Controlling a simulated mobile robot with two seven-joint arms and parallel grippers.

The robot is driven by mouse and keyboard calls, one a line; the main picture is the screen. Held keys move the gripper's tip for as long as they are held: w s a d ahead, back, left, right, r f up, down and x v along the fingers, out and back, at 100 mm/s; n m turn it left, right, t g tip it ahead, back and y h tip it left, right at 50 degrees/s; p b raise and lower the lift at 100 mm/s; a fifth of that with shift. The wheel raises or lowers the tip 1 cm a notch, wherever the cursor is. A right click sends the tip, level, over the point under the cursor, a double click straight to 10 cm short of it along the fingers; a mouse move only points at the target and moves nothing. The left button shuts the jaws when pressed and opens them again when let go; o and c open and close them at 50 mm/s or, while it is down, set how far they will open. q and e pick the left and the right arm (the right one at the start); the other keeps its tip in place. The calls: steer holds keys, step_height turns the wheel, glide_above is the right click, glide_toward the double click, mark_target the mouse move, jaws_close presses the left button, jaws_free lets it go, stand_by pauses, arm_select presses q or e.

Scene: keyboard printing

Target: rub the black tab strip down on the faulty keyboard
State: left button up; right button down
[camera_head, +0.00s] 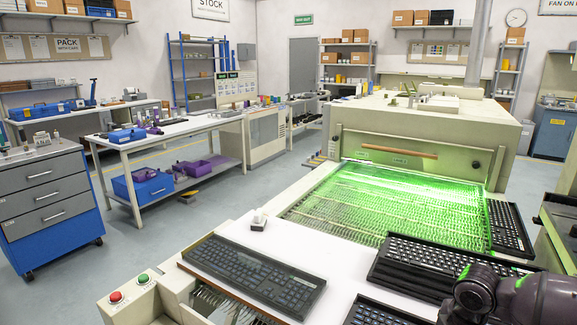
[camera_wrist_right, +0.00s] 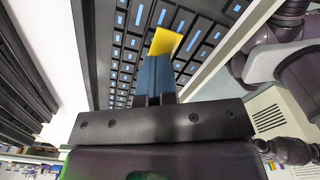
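In the right wrist view, my right gripper (camera_wrist_right: 154,98) is shut on a blue tool (camera_wrist_right: 154,76) with a flat yellow tip (camera_wrist_right: 165,41). The tip is over a black keyboard (camera_wrist_right: 120,45) with pale blue key marks; I cannot tell whether it touches. In the head view my right arm (camera_head: 500,298) reaches in at the lower right, beside a partly cut-off keyboard (camera_head: 385,313). Another black keyboard (camera_head: 265,272) lies on the white top at the front. I cannot make out the black tab strip or which keyboard is faulty. My left gripper is out of view.
Black keyboards are stacked (camera_head: 425,262) to the right, with another (camera_head: 509,228) beside the green-lit conveyor mesh (camera_head: 385,205). A small white item (camera_head: 259,220) stands behind the front keyboard. Red and green buttons (camera_head: 129,287) are at the front left. The white top (camera_head: 335,285) has bare room between keyboards.

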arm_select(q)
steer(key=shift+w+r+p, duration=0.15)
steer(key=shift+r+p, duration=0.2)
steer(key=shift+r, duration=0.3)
arm_select(e)
steer(key=shift+s+d, duration=0.5)
steer(key=shift+d, duration=0.25)
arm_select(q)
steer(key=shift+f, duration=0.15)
arm_select(e)
steer(key=shift+f, duration=0.65)
steer(key=shift+r, duration=0.4)
steer(key=shift+r+p, duration=1.25)
steer(key=shift+r, duration=0.1)
steer(key=shift+r+p, duration=1.75)
steer(key=shift+r, duration=0.15)
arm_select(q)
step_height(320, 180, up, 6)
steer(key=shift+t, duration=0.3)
arm_select(e)
steer(key=shift+f, duration=0.1)
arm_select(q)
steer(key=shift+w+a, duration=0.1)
